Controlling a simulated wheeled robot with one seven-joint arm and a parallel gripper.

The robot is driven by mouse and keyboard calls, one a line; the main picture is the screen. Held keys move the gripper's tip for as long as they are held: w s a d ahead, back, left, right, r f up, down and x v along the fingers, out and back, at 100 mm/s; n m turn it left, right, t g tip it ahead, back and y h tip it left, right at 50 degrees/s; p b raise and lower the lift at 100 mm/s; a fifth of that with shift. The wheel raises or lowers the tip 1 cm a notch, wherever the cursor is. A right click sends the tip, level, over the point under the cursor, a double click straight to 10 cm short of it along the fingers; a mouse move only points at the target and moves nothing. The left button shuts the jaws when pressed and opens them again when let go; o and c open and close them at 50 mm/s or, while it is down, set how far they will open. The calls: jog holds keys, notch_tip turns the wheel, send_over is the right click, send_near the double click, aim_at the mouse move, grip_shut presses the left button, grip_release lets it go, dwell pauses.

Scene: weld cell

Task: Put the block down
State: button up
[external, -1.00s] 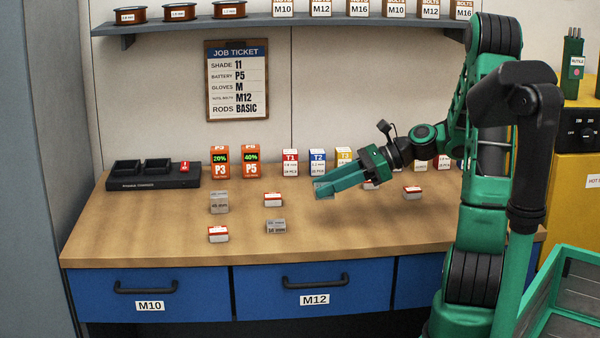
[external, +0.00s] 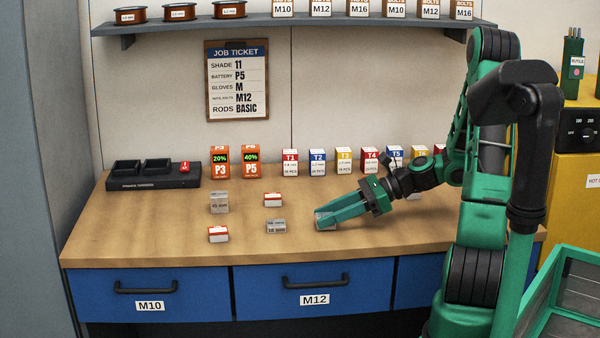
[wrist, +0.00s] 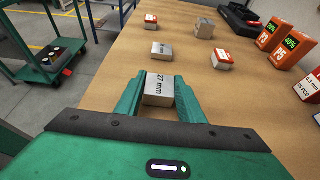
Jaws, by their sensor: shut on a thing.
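The block is a grey metal block marked 27 mm (wrist: 158,90), seen between my fingers in the wrist view. My gripper (external: 326,218) is shut on it, low over the wooden workbench (external: 170,240), right of the other small blocks. In the external view the block (external: 325,221) is partly covered by the green fingers. It looks at or very near the bench top; I cannot tell whether it touches.
Grey blocks (external: 276,226) (external: 220,202) and red-and-white boxes (external: 273,199) (external: 218,234) stand to the left. Battery packs (external: 220,163), a charger (external: 153,176) and a row of tip boxes (external: 317,162) line the back. Bench between gripper and front edge is clear.

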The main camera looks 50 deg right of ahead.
jog(key=o, duration=1.1)
jog(key=shift+f, duration=0.1)
jog(key=shift+o, duration=0.2)
jog(key=v, duration=1.2)
